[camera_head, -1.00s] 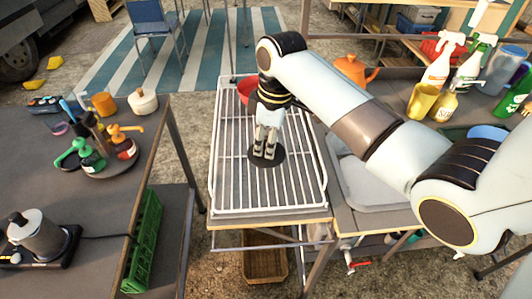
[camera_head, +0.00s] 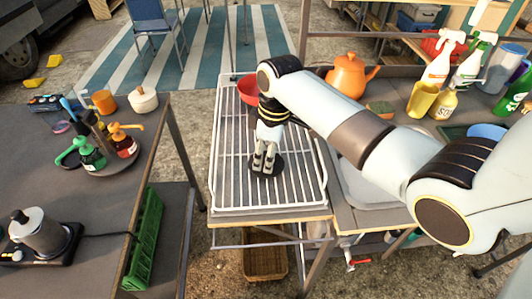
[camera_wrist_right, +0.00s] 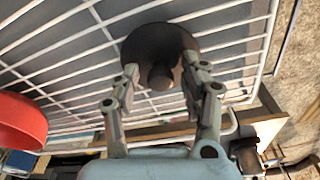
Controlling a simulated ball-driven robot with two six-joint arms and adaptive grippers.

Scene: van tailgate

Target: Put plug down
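The plug (camera_head: 280,165), a dark round disc with a knob, is on the white wire rack (camera_head: 222,185) or very close above it; I cannot tell if they touch. In the right wrist view the plug (camera_wrist_right: 160,38) has its knob between my fingers. My right gripper (camera_head: 264,163) points down over the plug. In the right wrist view my right gripper (camera_wrist_right: 161,78) has its fingers spread, with a visible gap on each side of the knob. My left gripper is not in view.
A red bowl (camera_head: 248,90) stands at the rack's back. The sink (camera_head: 365,185) is right of the rack, partly behind my right arm. An orange teapot (camera_head: 348,76) and spray bottles (camera_head: 443,63) stand behind. The rack's front and left are clear.

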